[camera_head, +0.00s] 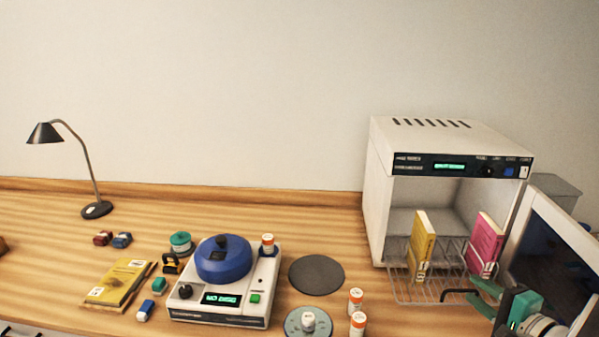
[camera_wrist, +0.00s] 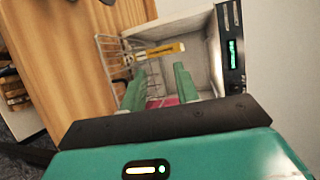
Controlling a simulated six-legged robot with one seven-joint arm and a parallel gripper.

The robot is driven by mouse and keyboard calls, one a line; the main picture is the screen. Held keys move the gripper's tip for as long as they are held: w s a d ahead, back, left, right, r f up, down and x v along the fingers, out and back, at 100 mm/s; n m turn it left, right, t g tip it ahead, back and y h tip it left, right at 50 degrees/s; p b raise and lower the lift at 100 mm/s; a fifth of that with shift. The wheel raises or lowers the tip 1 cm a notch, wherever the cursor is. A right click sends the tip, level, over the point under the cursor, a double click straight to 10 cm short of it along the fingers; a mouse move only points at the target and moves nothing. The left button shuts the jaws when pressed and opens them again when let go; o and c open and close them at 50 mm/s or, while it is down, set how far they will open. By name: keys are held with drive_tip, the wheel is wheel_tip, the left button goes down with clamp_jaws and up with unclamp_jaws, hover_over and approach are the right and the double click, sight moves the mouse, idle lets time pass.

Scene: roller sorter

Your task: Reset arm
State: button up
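My gripper (camera_head: 482,290) is at the lower right in the head view, in front of the wire rack of the white machine. In the wrist view my gripper (camera_wrist: 160,78) shows two green fingers spread apart, with no object clamped between them. A pink book (camera_head: 487,245) stands in the rack just behind my gripper; a strip of pink (camera_wrist: 165,102) shows between the fingers in the wrist view. A yellow book (camera_head: 423,246) stands in the rack to its left and also shows beyond the fingers in the wrist view (camera_wrist: 163,51).
The white machine (camera_head: 380,190) has its door (camera_head: 548,250) open at the right, close to my arm.

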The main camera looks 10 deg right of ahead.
drive_tip(key=w+a+n+g+y, duration=0.1)
drive_tip(key=a+n+g+y, duration=0.55)
drive_tip(key=a, duration=1.45)
drive_tip(key=s+a+r+n+g+h, duration=0.3)
drive_tip(key=s+a+n+h, duration=0.3)
drive_tip(key=n, duration=0.5)
drive_tip(key=a+h, duration=0.2)
drive_tip(key=shift+s+a+g, duration=0.15)
drive_tip(key=shift+a+g, duration=0.2)
drive_tip(key=shift+a, duration=0.05)
drive_tip(key=shift+d+h, duration=0.1)
drive_tip(key=shift+h, duration=0.15)
